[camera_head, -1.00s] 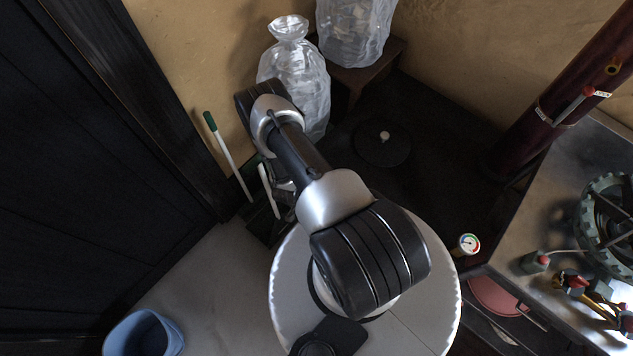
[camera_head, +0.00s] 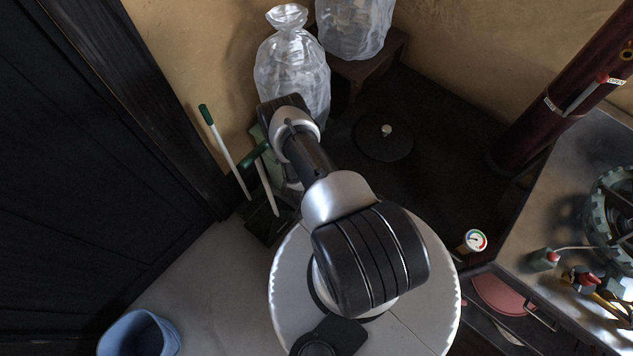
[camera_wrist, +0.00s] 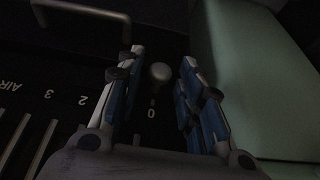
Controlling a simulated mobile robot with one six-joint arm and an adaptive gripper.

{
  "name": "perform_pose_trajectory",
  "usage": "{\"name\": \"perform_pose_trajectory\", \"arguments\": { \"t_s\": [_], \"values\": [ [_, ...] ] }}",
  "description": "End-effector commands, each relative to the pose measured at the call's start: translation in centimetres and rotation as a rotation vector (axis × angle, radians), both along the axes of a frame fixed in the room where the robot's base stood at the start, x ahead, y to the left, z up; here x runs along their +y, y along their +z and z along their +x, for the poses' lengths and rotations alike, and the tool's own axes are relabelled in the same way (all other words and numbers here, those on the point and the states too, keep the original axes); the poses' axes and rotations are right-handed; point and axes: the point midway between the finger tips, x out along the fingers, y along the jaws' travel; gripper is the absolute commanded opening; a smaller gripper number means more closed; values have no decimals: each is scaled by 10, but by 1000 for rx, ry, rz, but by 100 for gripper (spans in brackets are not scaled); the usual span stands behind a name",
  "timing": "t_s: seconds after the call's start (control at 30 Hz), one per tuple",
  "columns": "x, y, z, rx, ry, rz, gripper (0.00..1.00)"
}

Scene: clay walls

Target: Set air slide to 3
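The air slide shows in the wrist view as a pale round knob (camera_wrist: 160,72) beside the "0" mark on a dark panel (camera_wrist: 60,65). The panel carries white figures 0, 2 and 3 and the word "AIR", upside down in this view. The 3 lies to the left of the knob; the spot between 0 and 2 is hidden by a finger. My gripper (camera_wrist: 160,80) is open, with one blue-padded finger on each side of the knob. Gaps show between the knob and both fingers. In the head view my arm hides the gripper and the slide.
A pale green surface (camera_wrist: 255,75) lies close to the right finger. A bar handle (camera_wrist: 85,12) crosses the upper left of the wrist view. In the head view, green-handled tools (camera_head: 222,145), a clear bag (camera_head: 290,75) and a workbench (camera_head: 540,225) surround the arm.

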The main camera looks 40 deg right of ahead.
Motion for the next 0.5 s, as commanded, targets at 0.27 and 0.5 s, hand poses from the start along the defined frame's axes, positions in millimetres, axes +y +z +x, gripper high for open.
{"name": "perform_pose_trajectory", "arguments": {
  "t_s": [0.27,0.5],
  "values": [
    [0,0,0,0,0,0,13],
    [0,0,0,0,0,0,0]
  ]
}}
